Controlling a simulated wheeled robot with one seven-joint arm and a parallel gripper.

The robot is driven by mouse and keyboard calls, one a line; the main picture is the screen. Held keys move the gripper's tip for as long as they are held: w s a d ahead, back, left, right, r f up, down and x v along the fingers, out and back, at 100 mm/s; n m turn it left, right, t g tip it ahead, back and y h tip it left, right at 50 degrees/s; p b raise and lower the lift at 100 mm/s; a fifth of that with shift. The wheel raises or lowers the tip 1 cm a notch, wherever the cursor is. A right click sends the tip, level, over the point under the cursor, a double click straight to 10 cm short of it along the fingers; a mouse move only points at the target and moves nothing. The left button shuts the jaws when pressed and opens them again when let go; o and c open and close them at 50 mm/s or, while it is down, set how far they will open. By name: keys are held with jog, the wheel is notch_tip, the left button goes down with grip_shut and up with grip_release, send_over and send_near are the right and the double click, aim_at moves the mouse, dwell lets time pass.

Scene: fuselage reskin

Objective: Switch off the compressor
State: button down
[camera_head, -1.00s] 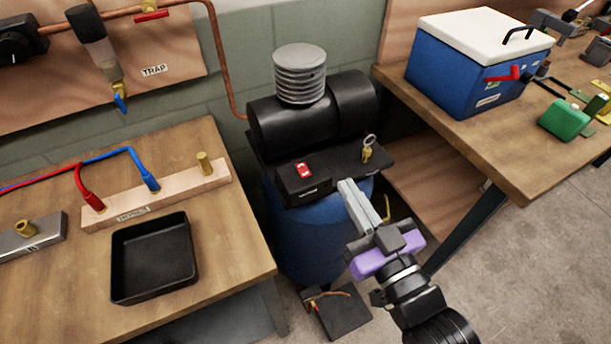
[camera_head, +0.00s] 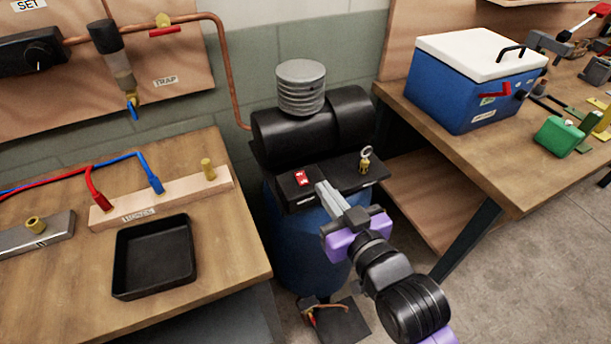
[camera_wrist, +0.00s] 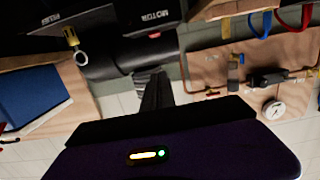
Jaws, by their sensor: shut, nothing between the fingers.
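The compressor has a blue tank (camera_head: 300,243), a black motor housing (camera_head: 290,136) and a grey ribbed cylinder (camera_head: 300,88) on top. A red switch (camera_head: 301,178) sits on the black box at its front left. In the wrist view the compressor is upside down, with the red switch (camera_wrist: 154,35) near the word MOTOR. My gripper (camera_head: 322,187) is shut and empty. Its tips are just right of the switch in the head view; whether they touch the box is unclear. The wrist view does not clearly show the fingertips.
A brass ring-pull fitting (camera_head: 365,160) stands at the right of the compressor's shelf. A wooden bench (camera_head: 235,245) with a black tray (camera_head: 153,257) is at left. Another bench (camera_head: 450,160) with a blue cooler (camera_head: 465,90) is at right. A dark pad (camera_head: 345,322) lies on the floor.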

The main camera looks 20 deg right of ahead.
send_over(305, 182)
jog(key=s, duration=0.1)
jog(key=shift+f+p, duration=0.45)
jog(key=f, duration=0.3)
jog(key=shift+w+f, duration=0.1)
jog(key=shift+w, duration=0.25)
jog(key=shift+f, duration=0.5)
jog(key=shift+w+f, duration=0.15)
jog(key=shift+f, duration=0.1)
jog(key=shift+r, duration=0.1)
